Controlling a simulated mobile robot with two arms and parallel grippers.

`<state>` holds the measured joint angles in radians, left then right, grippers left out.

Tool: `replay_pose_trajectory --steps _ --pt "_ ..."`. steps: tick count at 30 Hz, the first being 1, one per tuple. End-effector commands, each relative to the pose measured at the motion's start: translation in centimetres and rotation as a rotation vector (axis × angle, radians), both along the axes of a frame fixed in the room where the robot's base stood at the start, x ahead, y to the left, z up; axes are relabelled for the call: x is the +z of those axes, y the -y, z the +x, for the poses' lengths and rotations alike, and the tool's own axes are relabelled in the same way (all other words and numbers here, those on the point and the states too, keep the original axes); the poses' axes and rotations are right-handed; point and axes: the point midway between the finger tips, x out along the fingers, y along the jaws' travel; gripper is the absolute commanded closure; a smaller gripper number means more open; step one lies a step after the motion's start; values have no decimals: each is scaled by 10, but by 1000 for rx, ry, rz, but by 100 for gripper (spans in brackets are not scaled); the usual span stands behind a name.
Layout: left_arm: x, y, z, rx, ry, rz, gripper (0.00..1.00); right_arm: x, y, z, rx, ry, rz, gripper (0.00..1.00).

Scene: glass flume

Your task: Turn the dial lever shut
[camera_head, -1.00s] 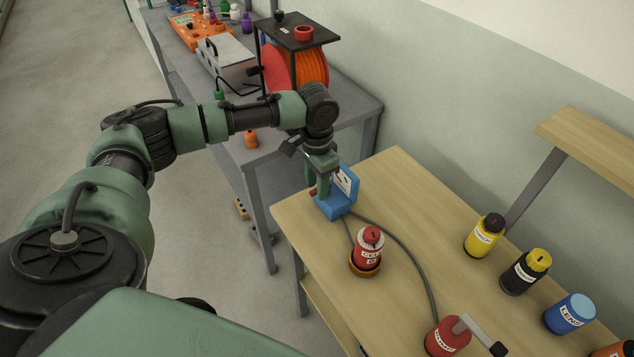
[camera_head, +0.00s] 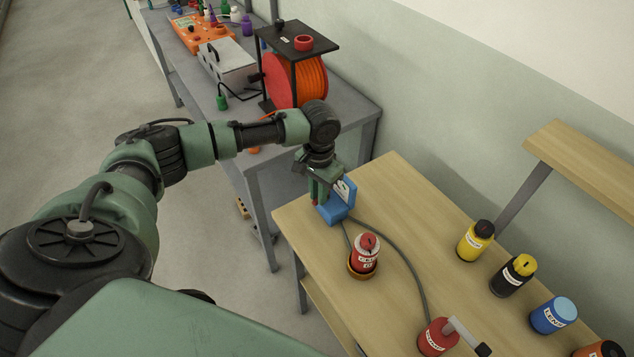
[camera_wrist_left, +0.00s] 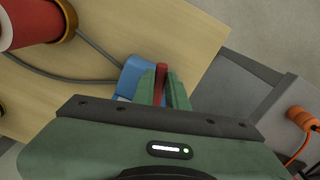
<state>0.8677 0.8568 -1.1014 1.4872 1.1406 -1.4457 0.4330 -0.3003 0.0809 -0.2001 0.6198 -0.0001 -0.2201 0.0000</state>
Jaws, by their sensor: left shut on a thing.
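A blue dial unit (camera_head: 334,211) with a whitish dial face (camera_head: 344,188) stands at the far left corner of the wooden table (camera_head: 392,178). Its red lever (camera_wrist_left: 161,80) sits between the green fingers of my left gripper (camera_wrist_left: 162,90) in the left wrist view. The gripper is shut on this lever. In the head view my left gripper (camera_head: 317,196) comes down beside the dial and hides part of its face and most of the lever. The dial's reading cannot be made out. My right gripper is not in view.
A red bottle (camera_head: 364,254) in a round holder stands close to the dial. A grey cable runs from the dial to a red unit (camera_head: 437,338) with a grey lever. Yellow (camera_head: 475,241), black and blue bottles stand at right. A grey bench (camera_head: 350,105) with an orange reel (camera_head: 298,80) stands behind.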

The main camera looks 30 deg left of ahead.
Motion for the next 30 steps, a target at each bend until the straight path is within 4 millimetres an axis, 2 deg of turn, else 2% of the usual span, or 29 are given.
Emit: replay_pose_trajectory --steps 1,3,13,21,30 --pt "9 2 0 43 -1 -3 100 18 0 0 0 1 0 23" --pt "9 5 0 111 0 -3 100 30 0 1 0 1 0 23" --pt "7 14 1 426 -1 -2 100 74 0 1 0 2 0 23" --pt "3 20 6 683 2 -4 100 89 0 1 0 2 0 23" --pt "2 26 12 961 3 -2 100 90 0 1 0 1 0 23"
